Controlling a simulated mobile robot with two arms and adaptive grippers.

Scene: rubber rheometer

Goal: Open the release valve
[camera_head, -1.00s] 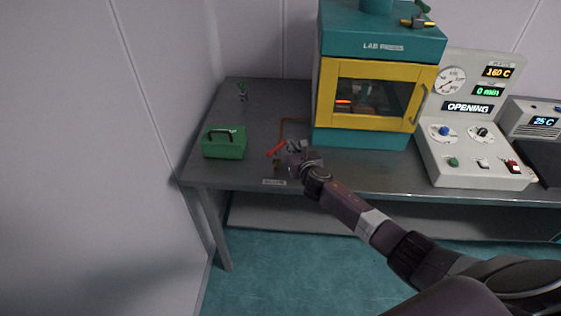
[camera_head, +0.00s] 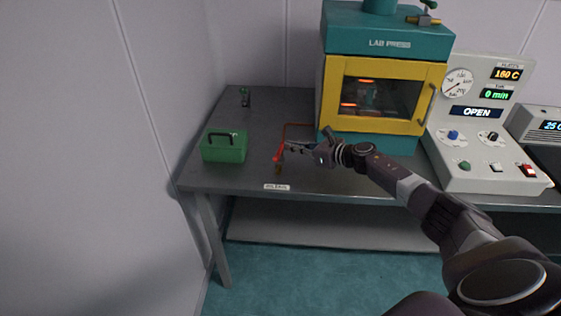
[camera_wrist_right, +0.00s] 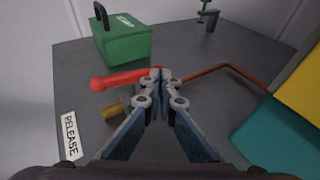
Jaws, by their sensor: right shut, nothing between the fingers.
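The release valve has a red lever handle (camera_head: 279,154) and a brass body (camera_head: 278,168), at the table's front left beside the press. In the right wrist view the red handle (camera_wrist_right: 112,82) points left from the fingertips, with the brass end (camera_wrist_right: 113,110) nearer the camera. My right gripper (camera_head: 289,148) comes in from the right, its fingers shut and empty, with the tips at the handle. The wrist view shows the closed tips (camera_wrist_right: 160,74) overlapping the handle's right end; I cannot tell whether they touch. My left gripper is not in view.
A white RELEASE label (camera_wrist_right: 70,138) lies at the table's front edge. A copper pipe (camera_head: 298,125) runs to the lab press (camera_head: 383,142). A green box (camera_head: 223,148) stands left of the valve. The control panel (camera_head: 480,175) at right reads OPEN. The table's back left is mostly clear.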

